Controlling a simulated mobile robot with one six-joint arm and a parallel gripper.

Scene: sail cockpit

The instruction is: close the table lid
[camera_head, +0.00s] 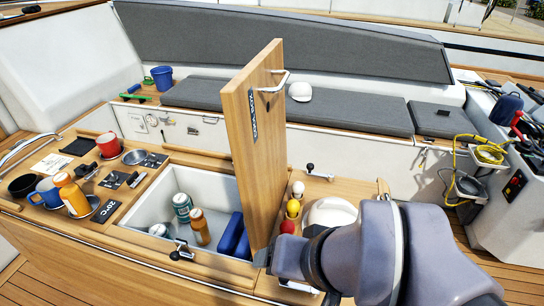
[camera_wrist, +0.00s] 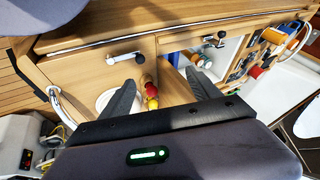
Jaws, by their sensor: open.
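The wooden table lid (camera_head: 252,150) stands upright, hinged open beside the white-lined table compartment (camera_head: 160,218). A metal handle (camera_head: 274,82) sits near its top edge, with a dark label on the same face. The compartment is uncovered and holds bottles, cans and blue packs. My gripper (camera_wrist: 160,88) is open and empty in the wrist view, its two dark fingers spread apart over the table. A wooden panel, seemingly the lid (camera_wrist: 178,88), shows between and beyond the fingers. In the head view my arm reaches in from the lower right, close to the lid's lower edge; my fingertips are hard to make out there.
Red, yellow and pale balls (camera_head: 292,208) and a white rounded thing (camera_head: 332,212) sit right of the lid. Latches (camera_head: 181,250) stand on the table's front edge. An orange bottle (camera_head: 72,195), mugs and bowls crowd the left end. A grey-cushioned bench (camera_head: 240,100) runs behind.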

